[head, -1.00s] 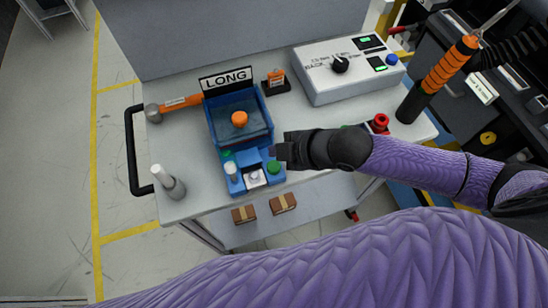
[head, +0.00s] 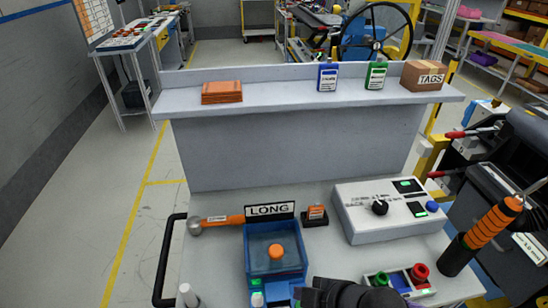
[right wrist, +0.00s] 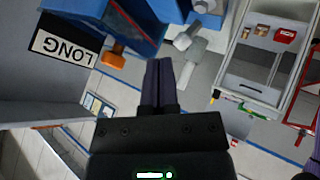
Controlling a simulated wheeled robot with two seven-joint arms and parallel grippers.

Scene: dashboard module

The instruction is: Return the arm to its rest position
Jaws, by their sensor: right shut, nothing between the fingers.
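My right gripper (head: 312,291) is at the bottom edge of the head view, just right of the blue station's front part. In the right wrist view its two dark fingers (right wrist: 158,82) are together with nothing between them. The blue bin (head: 260,262) has a clear-looking cover with an orange knob (head: 277,251) and stands below the "LONG" sign (head: 270,210). The sign also shows upside down in the right wrist view (right wrist: 62,45). Most of my right arm is below the head view. My left gripper is not in view.
An orange-handled hammer (head: 222,221) lies left of the bin. A grey control box (head: 360,222) stands to the right, with a tray of red and green parts (head: 398,284) in front. A black holder with an orange-handled tool (head: 459,255) is at the right edge. A raised shelf (head: 290,92) runs behind.

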